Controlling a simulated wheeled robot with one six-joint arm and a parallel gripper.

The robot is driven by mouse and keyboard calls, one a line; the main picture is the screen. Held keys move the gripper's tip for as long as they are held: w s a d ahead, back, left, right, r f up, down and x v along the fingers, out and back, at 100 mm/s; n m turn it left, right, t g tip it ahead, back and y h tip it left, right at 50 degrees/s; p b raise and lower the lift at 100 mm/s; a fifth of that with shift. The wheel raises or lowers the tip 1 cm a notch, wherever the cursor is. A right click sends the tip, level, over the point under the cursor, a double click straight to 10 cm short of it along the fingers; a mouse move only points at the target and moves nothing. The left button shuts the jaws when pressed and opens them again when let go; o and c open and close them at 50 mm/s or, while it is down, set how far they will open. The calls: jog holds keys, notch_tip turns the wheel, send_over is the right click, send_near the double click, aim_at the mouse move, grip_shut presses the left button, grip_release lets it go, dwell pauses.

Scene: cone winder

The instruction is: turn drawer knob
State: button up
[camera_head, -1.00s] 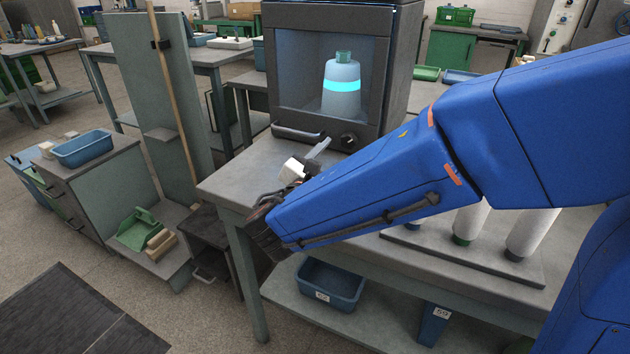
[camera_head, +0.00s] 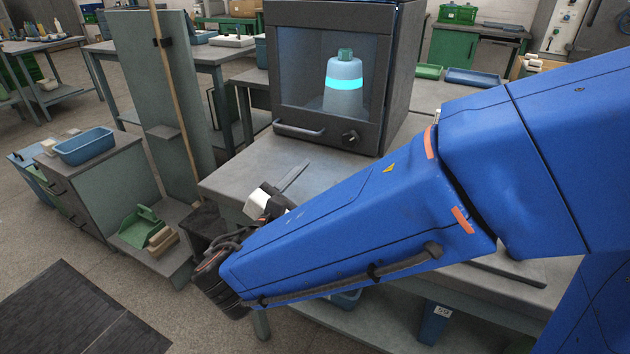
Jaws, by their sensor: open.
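A small black round knob (camera_head: 350,136) sits at the lower right of the dark cabinet's front (camera_head: 385,95), to the right of a bar handle (camera_head: 299,130). Behind the cabinet's window stands a pale bottle-shaped item (camera_head: 343,85) with a glowing cyan band. My gripper (camera_head: 288,182), beyond the end of my blue arm, is open over the front left part of the grey table (camera_head: 235,185). It is apart from the knob, lower and to its left. One grey finger and a white part show; the rest is hidden by the wrist.
My forearm covers much of the table's front and right. A blue bin (camera_head: 435,324) stands on the shelf below. A drawer unit (camera_head: 100,180), a blue tray (camera_head: 84,147) and a green dustpan (camera_head: 139,227) are at left. Floor (camera_head: 190,325) is open at front left.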

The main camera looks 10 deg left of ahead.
aim_at(349, 140)
dwell(0.3)
jog(key=n, duration=0.4)
jog(key=shift+r, duration=0.15)
jog(key=n, duration=0.3)
jog(key=shift+w+r, duration=0.1)
jog(key=x, duration=1.7)
jog(key=shift+w, duration=0.1)
jog(key=c, duration=1)
